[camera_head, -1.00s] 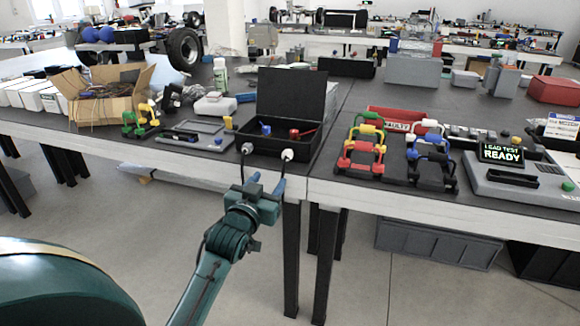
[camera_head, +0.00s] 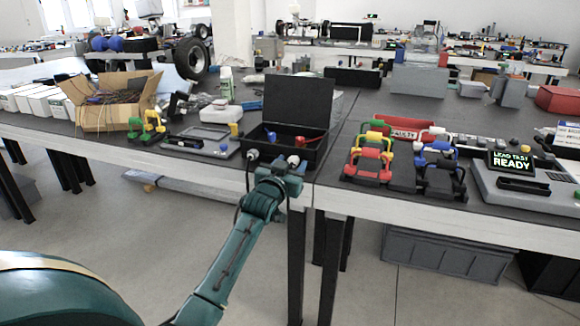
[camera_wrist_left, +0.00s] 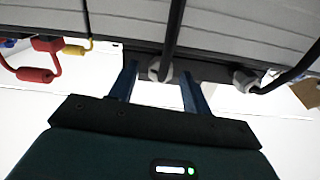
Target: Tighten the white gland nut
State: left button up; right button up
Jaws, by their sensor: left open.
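The white gland nut (camera_head: 293,160) sits on the front wall of the open black box (camera_head: 298,151), at the right, partly hidden by my gripper. A dark cable runs from it. My left gripper (camera_head: 284,167) is open right in front of it. In the left wrist view my blue fingers (camera_wrist_left: 159,80) stand on either side of this nut (camera_wrist_left: 160,70), which looks grey in shadow there. I cannot tell whether they touch it. A second gland (camera_head: 251,155) with a hanging cable is to the left; it also shows in the left wrist view (camera_wrist_left: 243,80). My right gripper is not in view.
The box lid (camera_head: 298,104) stands up. A flat grey device (camera_head: 203,141) and an open carton (camera_head: 105,105) lie to the left. Red handled clamps (camera_head: 368,165) and a tester reading "LEAD TEST READY" (camera_head: 509,161) are to the right. The floor in front is free.

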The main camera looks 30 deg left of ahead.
pick_arm(q)
jog(key=shift+c, duration=0.2)
jog(key=c, duration=0.9)
jog(key=shift+c, duration=0.2)
